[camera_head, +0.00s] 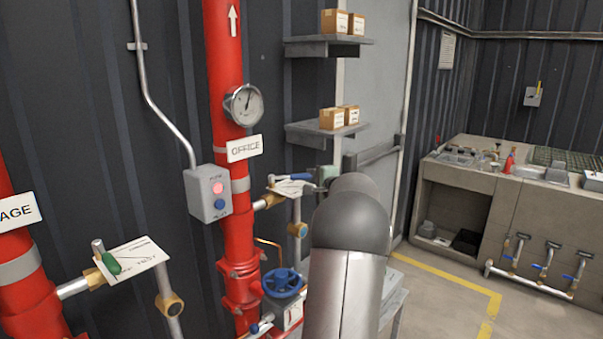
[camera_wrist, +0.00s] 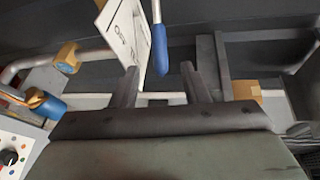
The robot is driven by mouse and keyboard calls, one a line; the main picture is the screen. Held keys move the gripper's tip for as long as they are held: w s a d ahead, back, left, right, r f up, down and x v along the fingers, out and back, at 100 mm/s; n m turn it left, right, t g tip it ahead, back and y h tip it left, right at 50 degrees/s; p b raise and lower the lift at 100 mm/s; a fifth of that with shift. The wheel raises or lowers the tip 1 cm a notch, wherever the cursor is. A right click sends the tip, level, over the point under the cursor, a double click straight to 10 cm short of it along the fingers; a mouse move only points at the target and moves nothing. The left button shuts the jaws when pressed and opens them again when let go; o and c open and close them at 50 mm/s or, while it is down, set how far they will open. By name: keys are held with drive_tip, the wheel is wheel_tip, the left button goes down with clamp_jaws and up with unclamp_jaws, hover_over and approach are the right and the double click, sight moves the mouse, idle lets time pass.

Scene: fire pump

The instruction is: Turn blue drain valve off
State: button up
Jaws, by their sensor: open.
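The blue drain valve handle (camera_head: 298,176) is a lever with a blue grip, at a white tag plate (camera_head: 289,188) beside the red OFFICE pipe. In the wrist view the blue grip (camera_wrist: 159,48) points down toward my gripper (camera_wrist: 160,74), and its end lies between the fingertips, with space on both sides. My gripper is open and holds nothing. In the head view it is near the lever's right end, mostly hidden behind my arm. The tag plate (camera_wrist: 126,35) is close to the left finger in the wrist view.
A blue handwheel (camera_head: 282,282) and a grey button box (camera_head: 208,193) are near the OFFICE pipe (camera_head: 232,100). A green-handled valve (camera_head: 111,263) is at lower left. Shelves with boxes (camera_head: 332,118) are behind. A bench (camera_head: 515,208) stands at right, with open floor before it.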

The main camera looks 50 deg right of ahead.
sight(303, 178)
drive_tip(key=p+x, duration=0.3)
drive_tip(key=x, duration=0.5)
drive_tip(key=shift+c, duration=0.2)
drive_tip(key=shift+f, duration=0.1)
clamp_jaws()
